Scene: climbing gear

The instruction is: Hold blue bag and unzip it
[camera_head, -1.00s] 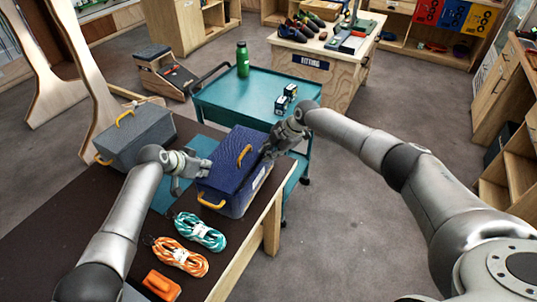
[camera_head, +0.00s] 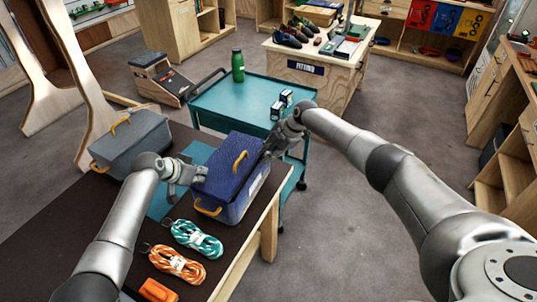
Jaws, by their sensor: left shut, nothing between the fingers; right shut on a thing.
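The blue bag (camera_head: 228,183) sits upright on the dark table, with a yellow handle on its top and another at its front end. It looks closed. My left gripper (camera_head: 203,174) is shut and empty at the bag's left side, close to its top edge. My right gripper (camera_head: 266,154) is at the bag's far right top edge and is shut on it. The exact part between its fingers, and any zipper pull, is too small to make out.
A grey bag (camera_head: 135,146) with yellow handles stands to the left. A teal rope (camera_head: 196,239), an orange rope (camera_head: 176,265) and an orange item (camera_head: 158,291) lie in front. Behind is a teal cart (camera_head: 222,98) with a green bottle (camera_head: 238,66) and small boxes (camera_head: 281,104).

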